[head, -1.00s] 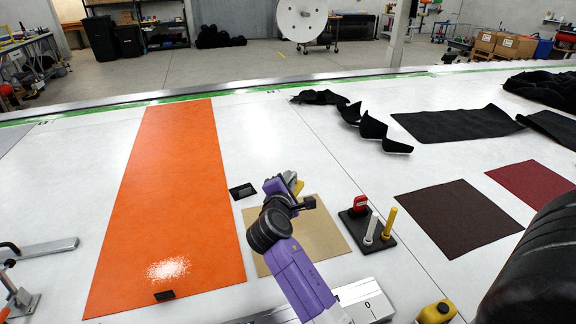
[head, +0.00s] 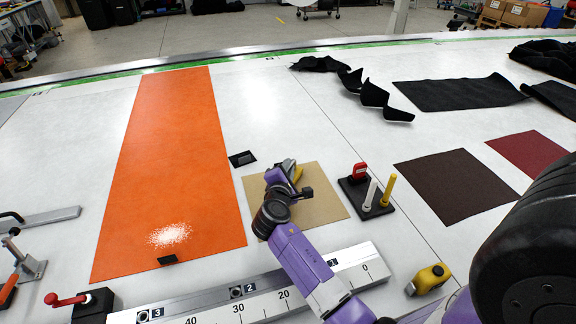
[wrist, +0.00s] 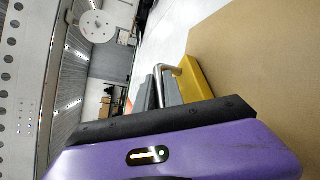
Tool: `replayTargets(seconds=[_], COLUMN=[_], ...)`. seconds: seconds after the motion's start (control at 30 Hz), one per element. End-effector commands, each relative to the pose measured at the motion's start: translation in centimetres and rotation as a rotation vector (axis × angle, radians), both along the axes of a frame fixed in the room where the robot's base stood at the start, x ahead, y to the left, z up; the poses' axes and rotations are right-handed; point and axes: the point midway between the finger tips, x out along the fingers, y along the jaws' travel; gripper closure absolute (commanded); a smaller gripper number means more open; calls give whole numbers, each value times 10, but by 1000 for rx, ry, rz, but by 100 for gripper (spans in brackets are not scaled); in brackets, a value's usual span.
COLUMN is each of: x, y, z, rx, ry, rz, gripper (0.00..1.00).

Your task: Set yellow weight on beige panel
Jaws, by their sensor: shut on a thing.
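The beige panel (head: 322,207) lies flat on the white table right of the orange sheet, and it fills the right of the wrist view (wrist: 270,45). In the wrist view the yellow weight (wrist: 196,78) shows with a bent metal handle between the grey fingers, beside the panel's surface. I cannot tell whether the weight touches the panel.
A black stand (head: 362,195) with a red item and white and yellow posts is right of the panel. A small black block (head: 242,159) lies to its left. A yellow tape measure (head: 428,279) and a ruler bar (head: 250,297) are in front.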

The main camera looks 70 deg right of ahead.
Motion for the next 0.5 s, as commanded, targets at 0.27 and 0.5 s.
replayTargets(seconds=[0.27,0.5], x=[0,0], y=[0,0], z=[-2,-2], rx=[0,0], ry=[0,0], rz=[0,0], gripper=[76,66])
